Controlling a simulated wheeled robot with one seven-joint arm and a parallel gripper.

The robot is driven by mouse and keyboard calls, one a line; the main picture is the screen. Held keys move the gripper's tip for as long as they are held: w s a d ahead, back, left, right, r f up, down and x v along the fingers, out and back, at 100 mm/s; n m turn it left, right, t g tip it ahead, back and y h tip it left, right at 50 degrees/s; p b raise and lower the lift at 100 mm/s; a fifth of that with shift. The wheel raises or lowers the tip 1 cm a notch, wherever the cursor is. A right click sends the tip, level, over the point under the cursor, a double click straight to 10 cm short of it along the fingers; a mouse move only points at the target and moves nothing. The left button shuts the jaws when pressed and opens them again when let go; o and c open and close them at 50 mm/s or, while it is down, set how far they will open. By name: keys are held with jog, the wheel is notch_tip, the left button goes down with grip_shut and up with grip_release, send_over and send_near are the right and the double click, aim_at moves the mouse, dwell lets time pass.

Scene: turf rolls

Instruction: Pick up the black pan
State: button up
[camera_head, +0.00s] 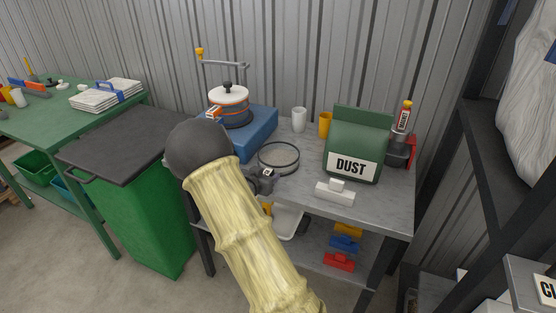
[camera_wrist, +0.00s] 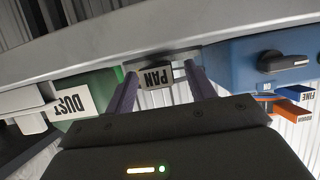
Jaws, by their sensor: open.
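The black pan (camera_head: 280,156) lies on the grey workbench in the head view, a shallow round dish with a dark rim. My gripper (camera_head: 264,178) is at its near left edge, partly hidden by my forearm. In the wrist view, a tag marked PAN (camera_wrist: 157,78) shows between the two fingers of my gripper (camera_wrist: 160,90). The fingers are open, one on each side of the tag. Whether either finger touches it I cannot tell.
A blue box (camera_head: 262,128) carrying a lidded pot (camera_head: 229,108) stands behind left. A green DUST bag (camera_head: 358,143) and a white-handled block (camera_head: 335,193) stand right. A green bin (camera_head: 150,215) is left of the bench.

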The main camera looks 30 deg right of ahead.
jog(key=shift+c, duration=0.2)
grip_shut()
jog(key=shift+r, duration=0.1)
notch_tip(320, 180, up, 10)
jog(key=shift+f+p, duration=0.1)
jog(key=shift+p, duration=0.8)
